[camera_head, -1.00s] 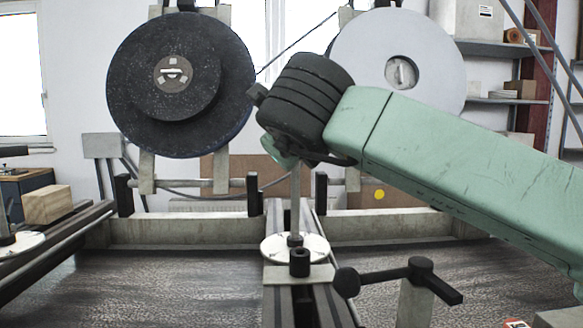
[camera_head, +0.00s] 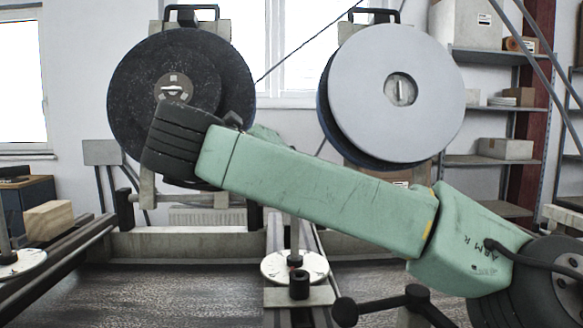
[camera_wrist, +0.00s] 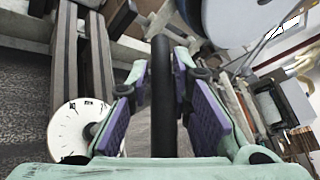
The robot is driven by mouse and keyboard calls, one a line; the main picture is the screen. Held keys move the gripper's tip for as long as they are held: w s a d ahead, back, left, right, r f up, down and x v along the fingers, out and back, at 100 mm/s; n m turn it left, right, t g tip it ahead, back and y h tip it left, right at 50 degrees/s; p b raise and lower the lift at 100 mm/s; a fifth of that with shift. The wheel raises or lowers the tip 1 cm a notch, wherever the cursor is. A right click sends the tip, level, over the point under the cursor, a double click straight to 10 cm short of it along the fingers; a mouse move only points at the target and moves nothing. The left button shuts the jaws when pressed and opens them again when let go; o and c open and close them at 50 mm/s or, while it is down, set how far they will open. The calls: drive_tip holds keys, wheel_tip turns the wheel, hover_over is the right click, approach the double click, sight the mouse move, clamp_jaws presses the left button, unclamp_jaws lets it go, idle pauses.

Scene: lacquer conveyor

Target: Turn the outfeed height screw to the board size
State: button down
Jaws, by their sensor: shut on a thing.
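The outfeed height screw shows in the head view as a thin upright grey spindle (camera_head: 294,235) rising through a white round dial (camera_head: 280,267). A short black hub (camera_head: 299,285) stands in front of the dial. In the wrist view a white dial with black marks (camera_wrist: 75,122) lies left of the fingers. My gripper (camera_wrist: 162,80), with purple-padded fingers, is shut on a black rod (camera_wrist: 163,115) running lengthwise between the pads. I cannot tell whether the rod touches anything beyond the fingers.
A black crank (camera_head: 414,296) stands at the front right. A dark disc (camera_head: 130,95) and a pale disc (camera_head: 395,65) hang at the back. Dark rails and a cross beam (camera_head: 180,243) frame the conveyor. A wood block (camera_head: 49,221) sits at the left.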

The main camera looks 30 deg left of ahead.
drive_tip(key=shift+d+f, duration=0.2)
drive_tip(key=shift+f, duration=0.05)
drive_tip(key=c, duration=1.9)
unclamp_jaws()
drive_tip(key=o, duration=0.4)
drive_tip(key=shift+d+r, duration=0.1)
drive_tip(key=shift+d, duration=0.05)
drive_tip(key=shift+c, duration=0.2)
drive_tip(key=shift+n, duration=0.3)
